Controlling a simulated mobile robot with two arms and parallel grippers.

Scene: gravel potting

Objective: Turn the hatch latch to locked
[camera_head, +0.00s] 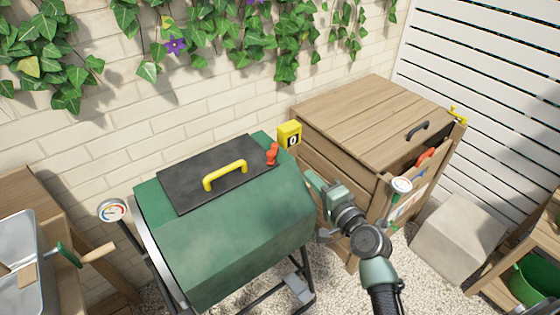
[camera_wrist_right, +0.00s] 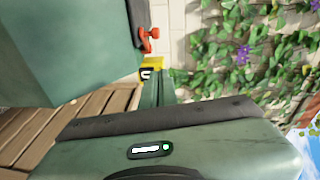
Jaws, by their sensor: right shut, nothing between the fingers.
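The green drum (camera_head: 225,235) has a black hatch (camera_head: 190,188) with a yellow handle (camera_head: 225,176) on top. The hatch lies closed. The small red latch (camera_head: 272,154) sits at the hatch's right edge; its exact turn is too small to read. In the right wrist view the latch (camera_wrist_right: 150,35) shows beyond my fingers at the dark hatch edge. My right gripper (camera_head: 312,177) is shut and empty, just right of the drum's end, apart from the latch and to its lower right. My left gripper is not in view.
A yellow counter box (camera_head: 289,134) stands between the latch and a wooden bin (camera_head: 370,115). A dial gauge (camera_head: 112,210) is at the drum's left. A metal tray (camera_head: 20,240) stands far left. A brick wall with ivy is behind; a stone block (camera_head: 458,240) is right.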

